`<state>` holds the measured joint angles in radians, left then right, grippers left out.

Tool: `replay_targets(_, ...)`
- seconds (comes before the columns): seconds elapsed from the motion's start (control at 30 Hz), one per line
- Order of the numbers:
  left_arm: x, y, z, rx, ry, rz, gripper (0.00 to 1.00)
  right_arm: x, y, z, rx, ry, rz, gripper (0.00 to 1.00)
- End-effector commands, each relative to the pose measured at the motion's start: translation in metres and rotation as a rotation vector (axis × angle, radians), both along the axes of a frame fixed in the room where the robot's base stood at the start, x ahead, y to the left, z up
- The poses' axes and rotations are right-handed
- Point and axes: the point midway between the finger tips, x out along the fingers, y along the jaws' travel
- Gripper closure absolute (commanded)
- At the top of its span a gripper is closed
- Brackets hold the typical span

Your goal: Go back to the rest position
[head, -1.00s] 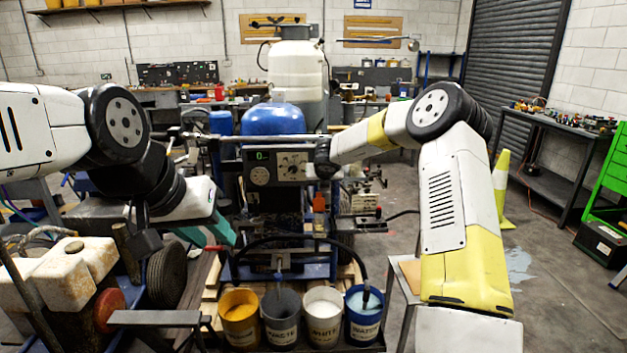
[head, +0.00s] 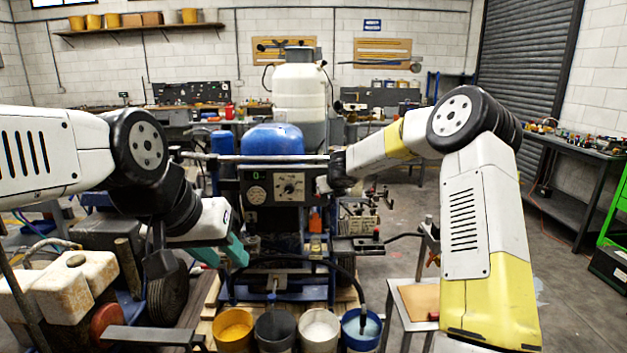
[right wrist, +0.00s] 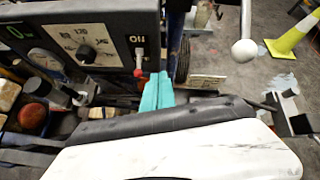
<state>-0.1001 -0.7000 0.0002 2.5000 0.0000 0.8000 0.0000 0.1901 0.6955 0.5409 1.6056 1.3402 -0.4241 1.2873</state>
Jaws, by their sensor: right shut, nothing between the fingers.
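My left gripper (head: 222,254) hangs at left centre in the head view, low in front of the line striper, its teal fingers pointing down and right. I cannot tell how far apart they are, and I see nothing held in them. My right arm reaches in from the right, with its dark wrist in front of the control panel (head: 284,188). Its fingers are not clear in the head view. In the right wrist view, my right gripper (right wrist: 157,92) shows two teal fingers together, empty, just below and right of the panel with its dial and red-tipped switch (right wrist: 138,72).
Several paint buckets stand at the front, including a yellow one (head: 233,328) and a blue one (head: 361,330). A rusty white engine tank (head: 75,280) is at left. A small metal stand (head: 412,300) is beside my right arm. Floor is open at right, near a cone (right wrist: 290,35).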

Motion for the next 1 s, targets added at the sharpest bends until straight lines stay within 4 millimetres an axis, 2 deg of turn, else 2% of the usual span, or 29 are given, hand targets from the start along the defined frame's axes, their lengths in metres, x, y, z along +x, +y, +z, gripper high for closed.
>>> replay_targets(0.27,0.0,0.0,0.0,0.0,0.0,0.0,0.64,-0.03,0.02,0.07,-0.256,-0.139,0.282,1.0)
replay_targets(0.37,0.0,0.0,0.0,0.0,0.0,0.0,0.64,-0.053,0.029,0.099,-0.397,-0.2,0.427,1.0)
replay_targets(0.47,0.0,0.0,0.0,0.0,0.0,0.0,0.64,-0.09,0.038,0.132,-0.592,-0.272,0.614,1.0)
replay_targets(0.6,0.0,0.0,0.0,0.0,0.0,0.0,0.64,-0.16,0.042,0.162,-0.906,-0.348,0.903,1.0)
replay_targets(0.67,0.0,0.0,0.0,0.0,0.0,0.0,0.64,-0.193,0.038,0.168,-1.039,-0.367,1.022,1.0)
replay_targets(0.7,0.0,0.0,0.0,0.0,0.0,0.0,0.64,-0.215,0.035,0.171,-1.123,-0.377,1.102,1.0)
replay_targets(0.87,0.0,0.0,0.0,0.0,0.0,0.0,0.64,-0.308,0.009,0.165,-1.438,-0.383,1.409,1.0)
replay_targets(1.0,0.0,0.0,0.0,0.0,0.0,0.0,0.64,-0.388,-0.023,0.146,-1.664,-0.357,1.673,1.0)
